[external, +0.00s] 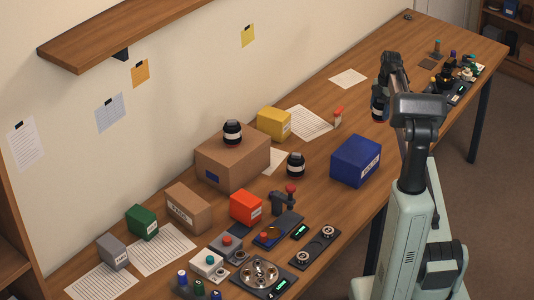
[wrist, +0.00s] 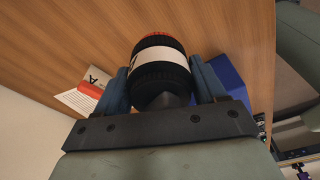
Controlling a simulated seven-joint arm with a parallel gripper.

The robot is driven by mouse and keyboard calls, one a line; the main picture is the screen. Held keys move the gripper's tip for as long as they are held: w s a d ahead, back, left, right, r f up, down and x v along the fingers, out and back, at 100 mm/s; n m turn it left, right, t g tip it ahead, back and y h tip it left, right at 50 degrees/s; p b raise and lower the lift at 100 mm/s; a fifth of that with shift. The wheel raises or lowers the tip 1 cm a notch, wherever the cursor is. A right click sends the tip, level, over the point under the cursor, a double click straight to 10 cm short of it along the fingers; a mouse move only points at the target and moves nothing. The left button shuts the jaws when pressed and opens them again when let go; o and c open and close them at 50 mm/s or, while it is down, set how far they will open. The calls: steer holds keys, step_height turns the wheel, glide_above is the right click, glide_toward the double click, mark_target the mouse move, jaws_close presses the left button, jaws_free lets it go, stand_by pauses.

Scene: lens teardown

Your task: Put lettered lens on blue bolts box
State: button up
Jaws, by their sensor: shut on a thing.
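My gripper (external: 381,98) is shut on a lens (external: 378,112) and holds it above the table's right part, behind and right of the blue box. In the wrist view the held lens (wrist: 160,66) is black with a wide white band and an orange-red ring, between the fingers. No letter on it can be made out. The blue box (external: 356,161) stands upright on the table with a white label too small to read. A blue surface also shows behind the right finger in the wrist view (wrist: 229,78). The box's top is bare.
One lens (external: 232,132) sits on a large cardboard box (external: 233,163); another lens (external: 296,165) stands on the table. A yellow box (external: 274,123), a red box (external: 246,207) and devices stand to the left. The wooden table (external: 345,101) has free room behind the blue box.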

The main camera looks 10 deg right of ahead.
steer(key=s+a+r+n, duration=0.1)
steer(key=a+r, duration=0.4)
steer(key=a, duration=0.2)
step_height(320, 180, up, 5)
steer(key=m, duration=0.3)
glide_above(355, 150)
steer(key=shift+d+r+m, duration=0.15)
steer(key=shift+d+m, duration=0.1)
steer(key=shift+m, duration=0.55)
steer(key=shift+f, duration=4.9)
steer(key=shift+f, duration=0.5)
